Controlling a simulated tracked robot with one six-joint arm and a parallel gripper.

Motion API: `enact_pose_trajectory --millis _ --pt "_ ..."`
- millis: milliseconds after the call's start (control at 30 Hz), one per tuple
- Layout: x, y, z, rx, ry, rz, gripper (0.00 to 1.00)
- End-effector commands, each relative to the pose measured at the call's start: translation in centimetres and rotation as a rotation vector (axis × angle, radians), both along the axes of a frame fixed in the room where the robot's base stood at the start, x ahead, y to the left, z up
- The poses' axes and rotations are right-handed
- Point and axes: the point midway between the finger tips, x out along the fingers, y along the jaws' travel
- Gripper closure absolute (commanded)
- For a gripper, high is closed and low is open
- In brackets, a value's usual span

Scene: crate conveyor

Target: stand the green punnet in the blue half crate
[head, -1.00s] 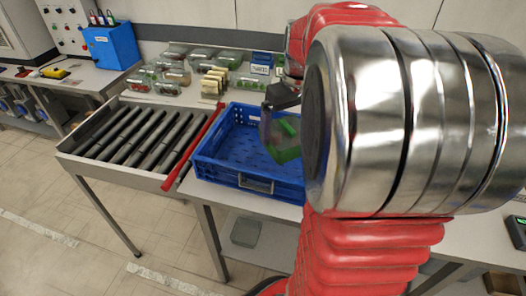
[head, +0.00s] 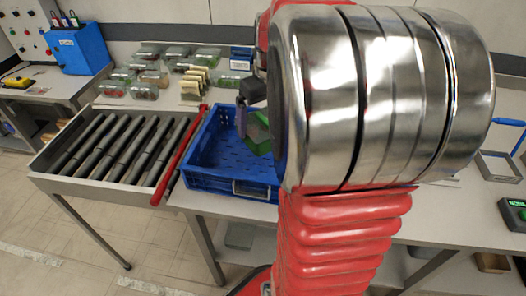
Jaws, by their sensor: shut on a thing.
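The green punnet (head: 258,133) hangs at the right side of the blue half crate (head: 207,184), over or partly inside it; its exact height above the crate floor is hard to tell. My gripper (head: 246,118) is shut on the punnet from above. One grey finger shows at the punnet's left side. My large silver and red arm hides the punnet's right part and the right side of the crate. The visible crate floor to the left of the punnet is bare.
A roller conveyor (head: 112,150) lies to the left of the crate, with a red bar (head: 180,153) between them. Several clear punnets (head: 145,92) stand behind on the table. A blue box (head: 80,50) is at the back left.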

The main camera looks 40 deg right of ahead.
Motion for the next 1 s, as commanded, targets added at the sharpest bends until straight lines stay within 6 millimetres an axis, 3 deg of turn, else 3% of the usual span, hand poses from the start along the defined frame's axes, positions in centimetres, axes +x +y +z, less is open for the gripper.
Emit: enact_pose_trajectory --millis 300,733,1000 --pt "0.0 0.1 -4.8 0.001 0.002 0.003 0.36" --pt "0.1 0.2 -5.5 0.001 0.001 0.004 0.36" --pt "0.1 0.2 -8.6 0.002 0.003 0.004 0.36"
